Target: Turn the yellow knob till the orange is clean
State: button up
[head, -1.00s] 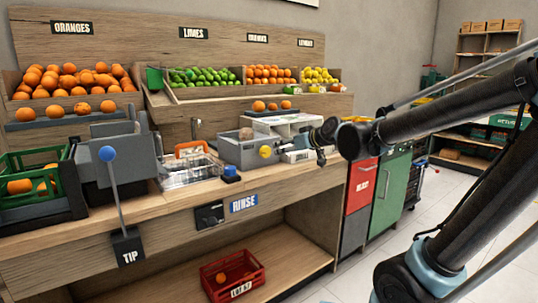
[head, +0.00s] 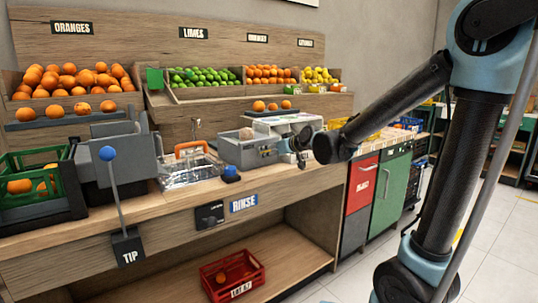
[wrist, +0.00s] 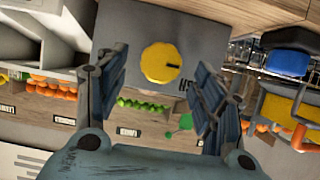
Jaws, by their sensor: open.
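The yellow knob (wrist: 161,63) is on the face of a grey box, with a dark pointer mark toward the right. My gripper (wrist: 158,78) is open, with one finger to each side of the knob in the wrist view; I see no contact. In the head view my gripper (head: 290,147) is at the right end of the grey box (head: 240,152), and the knob does not show. A brownish round thing (head: 246,133), perhaps the orange, shows at the box's top; its surface is too small to judge.
A metal sink (head: 187,172) with an orange handle and a blue button (head: 230,172) stand left of the box. A lever with a blue ball (head: 107,154) is farther left. Crates of fruit line the back.

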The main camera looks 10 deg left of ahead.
jog(key=shift+x, duration=1.95)
jog(key=c, duration=1)
jog(key=shift+d, duration=0.15)
